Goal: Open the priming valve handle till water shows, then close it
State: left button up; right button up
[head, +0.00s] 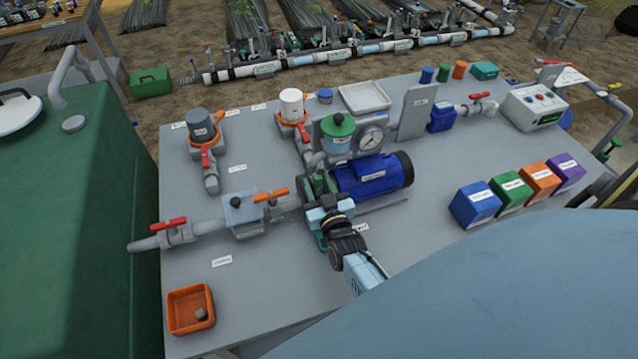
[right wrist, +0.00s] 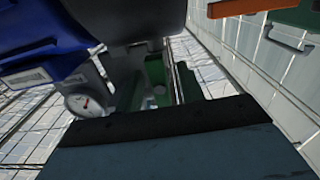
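Several valve handles show in the head view, and I cannot read which label marks the priming valve. An orange handle (head: 270,195) sits on the suction pipe left of the green and blue pump (head: 372,174). A red handle (head: 306,138) is just left of the clear pot with the green lid (head: 338,126). Another red handle (head: 205,160) is below the grey-capped filter. My right gripper (head: 318,212) is low in front of the pump's green end; its fingertips are hard to make out. The right wrist view shows the blue motor (right wrist: 45,40) and an orange part (right wrist: 236,8). My left gripper is out of view.
A pressure gauge (head: 371,138) stands behind the motor. A red-handled valve (head: 171,223) is at the left pipe end. An orange tray (head: 190,309) lies at front left. Coloured boxes (head: 475,204) stand at right. The bench (head: 250,285) is clear at front.

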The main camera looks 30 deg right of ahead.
jog(key=v, duration=1.3)
jog(key=shift+s, duration=0.25)
jog(key=shift+f, duration=0.1)
